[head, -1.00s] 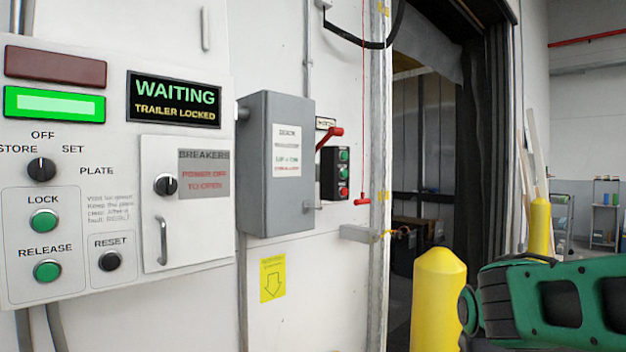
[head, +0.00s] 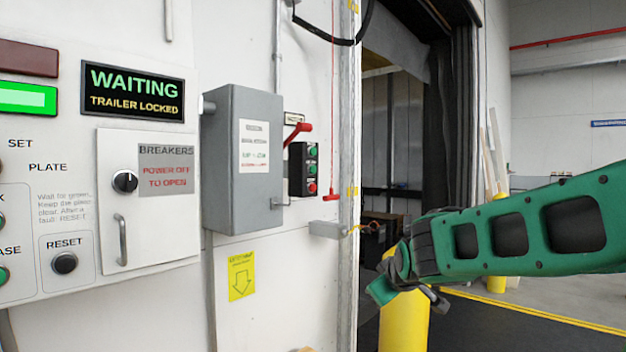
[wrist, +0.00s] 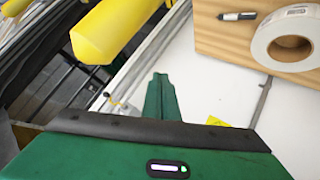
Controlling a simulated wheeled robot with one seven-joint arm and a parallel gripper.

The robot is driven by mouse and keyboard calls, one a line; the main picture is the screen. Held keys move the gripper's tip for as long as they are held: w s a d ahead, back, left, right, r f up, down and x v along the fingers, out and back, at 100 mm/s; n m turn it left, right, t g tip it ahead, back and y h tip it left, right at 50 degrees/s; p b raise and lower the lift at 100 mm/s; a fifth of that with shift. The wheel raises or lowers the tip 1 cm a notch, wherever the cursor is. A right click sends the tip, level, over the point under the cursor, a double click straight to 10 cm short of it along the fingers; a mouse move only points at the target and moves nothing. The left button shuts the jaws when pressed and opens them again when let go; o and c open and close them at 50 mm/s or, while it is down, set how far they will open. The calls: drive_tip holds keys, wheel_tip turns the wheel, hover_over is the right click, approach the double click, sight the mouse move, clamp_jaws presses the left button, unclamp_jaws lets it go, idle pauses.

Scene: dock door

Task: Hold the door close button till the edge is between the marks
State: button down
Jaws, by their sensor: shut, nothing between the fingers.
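The door control box (head: 303,168) is a small black box on the white wall, with two green buttons (head: 313,152) above a red one (head: 313,188). Their labels are too small to read. The dock doorway is open beside the track; I cannot make out the door's edge. My gripper (wrist: 160,90) is shut and empty in the wrist view, pointing along the white wall. In the head view my green arm comes in from the right, its end below and right of the box, apart from it.
A yellow bollard (head: 405,320) stands behind my arm's end. A grey box (head: 242,160) with a red lever (head: 298,133) juts out left of the buttons. A control panel (head: 150,235) reads WAITING, TRAILER LOCKED. A wooden board (wrist: 240,35) holds a tape roll (wrist: 287,38) and a marker.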

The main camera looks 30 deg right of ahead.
sight(313, 170)
drive_tip(key=w+r+n+t+h, duration=0.1)
drive_tip(key=w+r+n+t, duration=0.2)
drive_tip(key=r, duration=0.6)
drive_tip(key=w+a+r+n+t+h, duration=0.1)
drive_tip(key=w+r+n+t, duration=0.2)
drive_tip(key=r, duration=0.6)
drive_tip(key=w+r+n+t+h, duration=0.1)
drive_tip(key=w+r+n+t, duration=0.2)
drive_tip(key=w+r+t, duration=0.2)
wheel_tip(313, 170, up, 5)
drive_tip(key=shift+w+a+f+t, duration=0.15)
drive_tip(key=shift+w+t, duration=0.25)
drive_tip(key=shift+w, duration=0.85)
drive_tip(key=shift+w, duration=0.1)
drive_tip(key=w+a, duration=0.3)
drive_tip(key=w, duration=0.5)
drive_tip(key=shift+w, duration=0.1)
drive_tip(key=shift+w+a, duration=0.15)
